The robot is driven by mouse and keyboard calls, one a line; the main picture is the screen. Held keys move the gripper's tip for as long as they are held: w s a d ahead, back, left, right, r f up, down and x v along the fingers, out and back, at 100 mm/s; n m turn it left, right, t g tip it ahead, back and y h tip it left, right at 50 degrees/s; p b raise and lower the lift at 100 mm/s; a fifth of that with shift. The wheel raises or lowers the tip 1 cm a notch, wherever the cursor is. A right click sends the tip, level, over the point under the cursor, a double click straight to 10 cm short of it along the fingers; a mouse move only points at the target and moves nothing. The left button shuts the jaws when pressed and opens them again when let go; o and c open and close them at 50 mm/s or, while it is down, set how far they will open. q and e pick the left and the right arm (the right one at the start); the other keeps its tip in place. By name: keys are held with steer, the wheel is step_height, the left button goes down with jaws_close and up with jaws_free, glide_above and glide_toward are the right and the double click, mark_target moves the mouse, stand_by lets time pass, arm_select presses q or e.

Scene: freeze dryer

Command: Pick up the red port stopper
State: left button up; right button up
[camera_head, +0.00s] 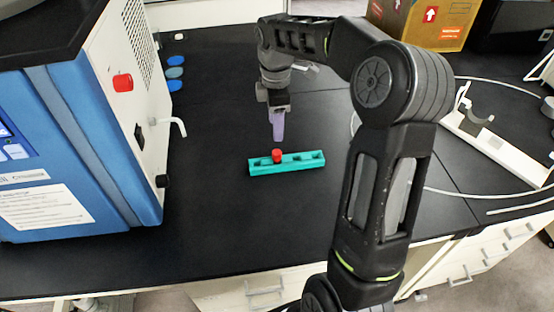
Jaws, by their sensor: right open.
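The red port stopper (277,155) stands in the left part of a teal rack (296,169) on the black bench. My right gripper (278,138) points down just above the stopper, with its purple fingers a little apart from it or close to touching; the exact gap is hard to tell. It is open, and I see nothing held in it. My left gripper is not in view.
A blue and white freeze dryer (80,140) stands at the left, with a red knob (122,83) and a white spout on its side. Blue discs (174,73) lie behind it. A white stand (495,145) and thin tubing lie at the right. A cardboard box (425,20) is at the back.

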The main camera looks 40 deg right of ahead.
mark_target(277, 152)
step_height(277, 152, down, 3)
steer(key=shift+w+d+f+b, duration=0.1)
steer(key=shift+d+b, duration=0.05)
steer(key=shift+b, duration=0.8)
steer(key=shift+f+b, duration=0.4)
steer(key=shift+b, duration=0.05)
steer(key=shift+f, duration=1.25)
steer(key=shift+f+p, duration=0.55)
steer(key=shift+f, duration=2.05)
